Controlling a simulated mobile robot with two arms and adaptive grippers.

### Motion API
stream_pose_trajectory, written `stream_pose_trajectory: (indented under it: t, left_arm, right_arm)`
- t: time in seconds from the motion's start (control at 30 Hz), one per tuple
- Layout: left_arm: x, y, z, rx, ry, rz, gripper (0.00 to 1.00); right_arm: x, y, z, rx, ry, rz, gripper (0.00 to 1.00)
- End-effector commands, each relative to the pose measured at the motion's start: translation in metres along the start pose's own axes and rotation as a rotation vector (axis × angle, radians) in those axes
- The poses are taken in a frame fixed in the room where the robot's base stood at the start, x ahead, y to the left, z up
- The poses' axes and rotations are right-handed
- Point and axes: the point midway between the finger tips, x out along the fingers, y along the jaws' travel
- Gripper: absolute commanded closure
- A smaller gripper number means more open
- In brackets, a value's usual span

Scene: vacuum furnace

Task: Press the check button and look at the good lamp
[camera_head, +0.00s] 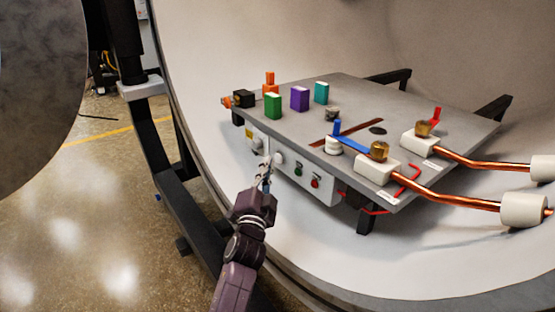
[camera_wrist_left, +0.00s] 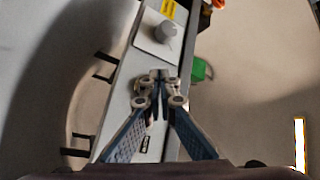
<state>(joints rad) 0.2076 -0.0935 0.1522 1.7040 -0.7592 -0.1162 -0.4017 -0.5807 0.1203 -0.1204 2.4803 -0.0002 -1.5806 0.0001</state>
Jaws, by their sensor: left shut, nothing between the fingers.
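The control panel (camera_head: 312,186) is a white box on the front edge of the grey table. It bears a pale round button or knob (camera_head: 279,159), a green lamp (camera_head: 298,169) and a red lamp (camera_head: 315,182). I cannot read which control is the check button or tell whether either lamp is lit. My left gripper (camera_head: 266,180) is shut and empty, just in front of the panel, left of the lamps. In the left wrist view, its closed fingertips (camera_wrist_left: 158,76) overlap the panel below a grey knob (camera_wrist_left: 166,31); contact cannot be told. My right gripper is not in view.
The grey table (camera_head: 395,150) stands inside a curved pale chamber. It carries green (camera_head: 273,105), purple (camera_head: 299,98) and teal (camera_head: 321,92) blocks. Copper pipes (camera_head: 445,200) run off to the right. A dark frame (camera_head: 185,205) stands left of the chamber.

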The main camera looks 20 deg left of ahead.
Motion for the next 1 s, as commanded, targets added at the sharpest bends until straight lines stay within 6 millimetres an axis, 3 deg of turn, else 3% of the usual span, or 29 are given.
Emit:
stream_pose_trajectory:
  t: [1.0]
  left_arm:
    - [0.0060, 0.0041, -0.0045, 0.000, 0.000, 0.000, 1.00]
  right_arm:
    - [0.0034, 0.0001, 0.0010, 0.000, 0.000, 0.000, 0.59]
